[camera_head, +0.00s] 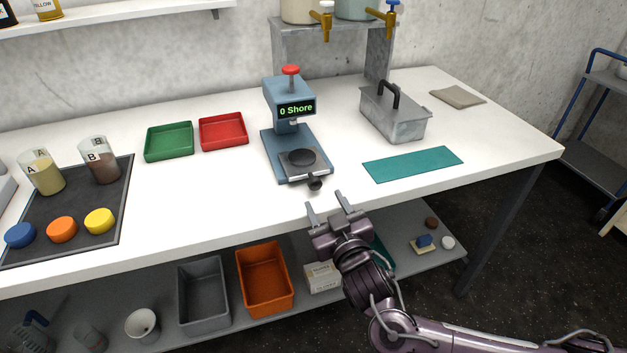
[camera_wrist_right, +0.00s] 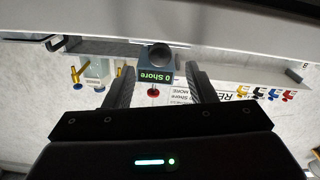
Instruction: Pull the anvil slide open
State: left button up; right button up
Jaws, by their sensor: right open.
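The hardness tester (camera_head: 284,110) is a blue-grey stand with a red knob on top and a green display reading "0 Shore". Its anvil slide (camera_head: 302,158) is a grey plate bearing a dark round pad, with a dark knob (camera_head: 315,184) at its front near the table edge. My right gripper (camera_head: 328,204) is open and empty just in front of the table edge, near the knob and apart from it. In the right wrist view the tester (camera_wrist_right: 155,72) appears upside down between the two open fingers (camera_wrist_right: 160,88). My left gripper is not in view.
A teal mat (camera_head: 412,164) and a lidded metal box (camera_head: 395,115) lie to the right. Green (camera_head: 169,141) and red (camera_head: 223,132) trays stand left of the tester. A dark mat (camera_head: 110,190) with beakers and coloured pucks is at far left. A lower shelf holds bins.

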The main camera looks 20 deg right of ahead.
aim_at(316, 187)
jog(key=w, duration=0.5)
jog(key=shift+w, duration=0.2)
jog(key=shift+w+a+p, duration=0.1)
jog(key=shift+w+p, duration=0.2)
jog(key=shift+w, duration=0.35)
grip_shut()
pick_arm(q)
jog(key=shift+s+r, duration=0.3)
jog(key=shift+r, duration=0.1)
pick_arm(e)
jog(key=shift+s, duration=0.1)
